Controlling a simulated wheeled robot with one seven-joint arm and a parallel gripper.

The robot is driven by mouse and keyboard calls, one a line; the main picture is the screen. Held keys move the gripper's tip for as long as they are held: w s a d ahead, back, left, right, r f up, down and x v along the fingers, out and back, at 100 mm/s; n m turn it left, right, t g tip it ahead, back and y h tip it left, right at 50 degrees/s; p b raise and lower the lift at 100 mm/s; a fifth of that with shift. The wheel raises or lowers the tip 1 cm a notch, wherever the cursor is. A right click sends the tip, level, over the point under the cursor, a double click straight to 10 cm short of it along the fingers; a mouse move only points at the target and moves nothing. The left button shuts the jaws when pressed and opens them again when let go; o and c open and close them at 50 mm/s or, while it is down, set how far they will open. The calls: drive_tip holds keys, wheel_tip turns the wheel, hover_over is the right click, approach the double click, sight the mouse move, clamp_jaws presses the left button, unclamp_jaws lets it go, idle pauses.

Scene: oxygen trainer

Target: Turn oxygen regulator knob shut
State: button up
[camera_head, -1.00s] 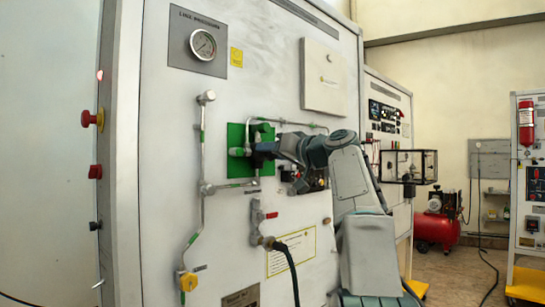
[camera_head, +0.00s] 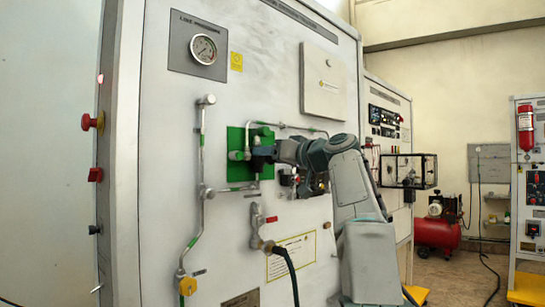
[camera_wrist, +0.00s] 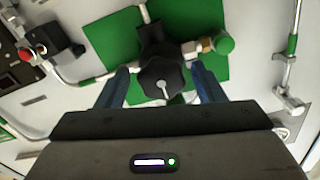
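The black lobed regulator knob (camera_wrist: 163,82) is in the upper middle of the wrist view, in front of a green panel (camera_wrist: 110,22). My gripper (camera_wrist: 161,84) has its two blue fingers on either side of the knob. The fingers are apart, and a narrow gap shows beside the knob; I cannot tell whether either finger touches it. In the head view, my gripper (camera_head: 264,157) is at the green plate (camera_head: 235,137), and my gripper and wrist hide most of the knob.
Metal pipes (camera_head: 202,150) run left of the green plate. A pressure gauge (camera_head: 203,48) is at the upper left. Red buttons (camera_head: 88,122) sit on the left cabinet edge.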

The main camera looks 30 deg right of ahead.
drive_tip(key=b+v, duration=0.2)
drive_tip(key=v, duration=1.2)
drive_tip(key=shift+w+a, duration=0.1)
